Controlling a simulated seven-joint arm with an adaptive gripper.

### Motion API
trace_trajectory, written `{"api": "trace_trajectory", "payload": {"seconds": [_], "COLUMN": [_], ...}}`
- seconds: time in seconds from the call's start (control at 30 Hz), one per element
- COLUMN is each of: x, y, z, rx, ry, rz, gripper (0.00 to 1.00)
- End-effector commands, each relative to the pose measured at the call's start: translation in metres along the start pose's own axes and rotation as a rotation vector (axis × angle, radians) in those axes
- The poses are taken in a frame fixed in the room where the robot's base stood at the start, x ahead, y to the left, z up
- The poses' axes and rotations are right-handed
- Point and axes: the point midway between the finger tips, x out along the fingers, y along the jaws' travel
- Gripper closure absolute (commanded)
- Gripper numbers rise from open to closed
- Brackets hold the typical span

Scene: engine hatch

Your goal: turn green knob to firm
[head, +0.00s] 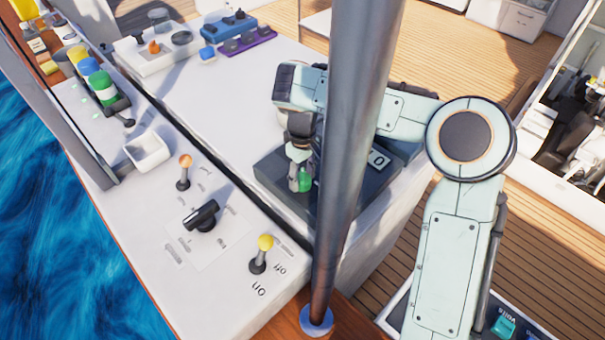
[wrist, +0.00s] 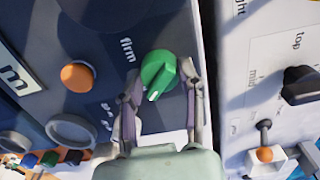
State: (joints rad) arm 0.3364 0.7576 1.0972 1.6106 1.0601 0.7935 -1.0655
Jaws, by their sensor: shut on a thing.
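The green knob (wrist: 158,72) sits on a dark panel. My gripper (wrist: 160,78) is shut on it, one finger on each side. The knob's raised bar slants, with a white mark at its lower end, pointing down and slightly left in the wrist view. The word "firm" (wrist: 127,50) is printed left of and above the knob. A second label (wrist: 107,115) lies below it, partly hidden by the left finger and unreadable. In the head view, the green knob (head: 305,181) shows under my gripper (head: 299,178), beside the metal pole.
A metal pole (head: 350,130) stands in front of my arm in the head view. An orange knob (wrist: 77,77) is on the same panel. The neighbouring white panel has a black knob (head: 203,215), an orange-topped lever (head: 185,165) and a yellow-topped lever (head: 264,246).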

Motion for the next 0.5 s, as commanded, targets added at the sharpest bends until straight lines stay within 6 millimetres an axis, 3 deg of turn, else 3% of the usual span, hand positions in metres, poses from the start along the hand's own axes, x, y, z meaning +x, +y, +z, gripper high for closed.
{"api": "trace_trajectory", "payload": {"seconds": [0.27,0.5], "x": [0.0008,0.0011], "y": [0.0006,0.0005], "z": [0.0006,0.0007], "rx": [0.088,0.272], "ry": [-0.002,-0.002], "rz": [0.002,0.001], "gripper": [1.00,1.00]}}
